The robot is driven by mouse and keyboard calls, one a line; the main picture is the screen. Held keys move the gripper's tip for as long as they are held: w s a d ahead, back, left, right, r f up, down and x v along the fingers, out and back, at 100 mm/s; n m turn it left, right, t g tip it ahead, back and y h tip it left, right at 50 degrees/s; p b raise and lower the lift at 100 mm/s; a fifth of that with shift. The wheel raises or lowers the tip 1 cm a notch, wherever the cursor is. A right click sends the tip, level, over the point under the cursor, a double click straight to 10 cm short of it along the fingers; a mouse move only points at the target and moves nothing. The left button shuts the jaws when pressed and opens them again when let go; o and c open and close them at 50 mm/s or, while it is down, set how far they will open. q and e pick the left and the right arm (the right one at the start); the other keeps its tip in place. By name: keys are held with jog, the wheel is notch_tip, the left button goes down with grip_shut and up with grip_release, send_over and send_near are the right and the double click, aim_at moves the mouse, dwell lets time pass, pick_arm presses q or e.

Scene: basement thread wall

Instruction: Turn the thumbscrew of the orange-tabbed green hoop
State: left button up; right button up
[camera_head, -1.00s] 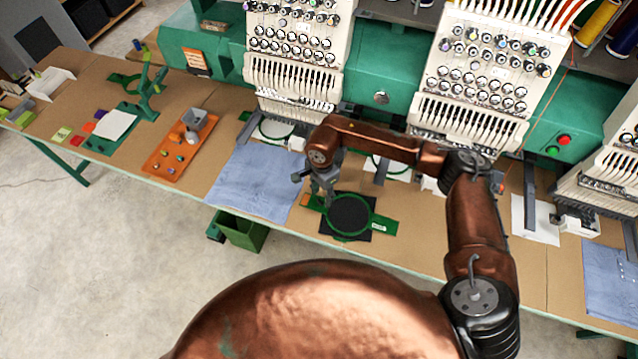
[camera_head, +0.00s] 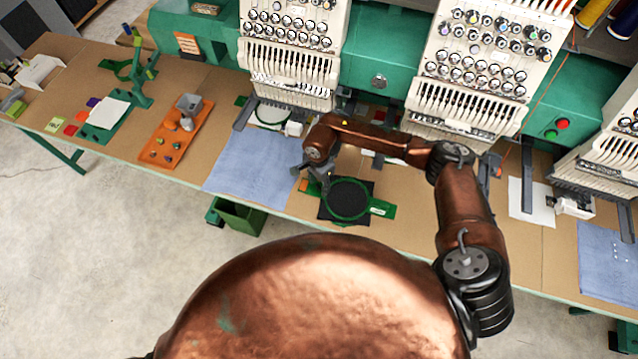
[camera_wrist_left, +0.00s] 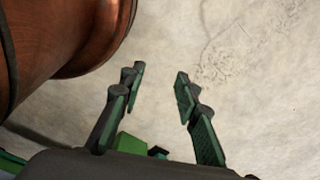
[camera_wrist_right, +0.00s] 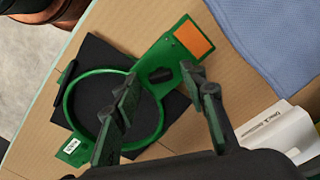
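The green hoop (camera_head: 372,207) lies over dark fabric on the bench, in front of the embroidery heads. It has an orange tab (camera_head: 303,186) on its left bracket, which also shows in the right wrist view (camera_wrist_right: 193,38). A small black part, apparently the thumbscrew (camera_wrist_right: 160,75), sits on the hoop's rim beside the orange-tabbed bracket. My right gripper (camera_wrist_right: 160,84) is open above the hoop, with this black part showing between its fingers; contact cannot be told. My left gripper (camera_wrist_left: 157,80) is open and empty over the bare floor, outside the head view.
A blue cloth (camera_head: 250,160) lies left of the hoop. A white box (camera_wrist_right: 280,130) lies near the right gripper. An orange tray (camera_head: 170,150) and a green stand (camera_head: 140,80) are farther left. Embroidery heads (camera_head: 290,60) overhang the bench's back. A green bin (camera_head: 240,215) hangs below the front edge.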

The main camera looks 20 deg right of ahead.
jog(key=c, duration=0.6)
jog(key=shift+c, duration=0.7)
jog(key=c, duration=0.3)
pick_arm(q)
jog(key=shift+s+f, duration=0.1)
jog(key=shift+s, duration=0.75)
pick_arm(e)
grip_shut()
pick_arm(q)
jog(key=shift+w, duration=0.1)
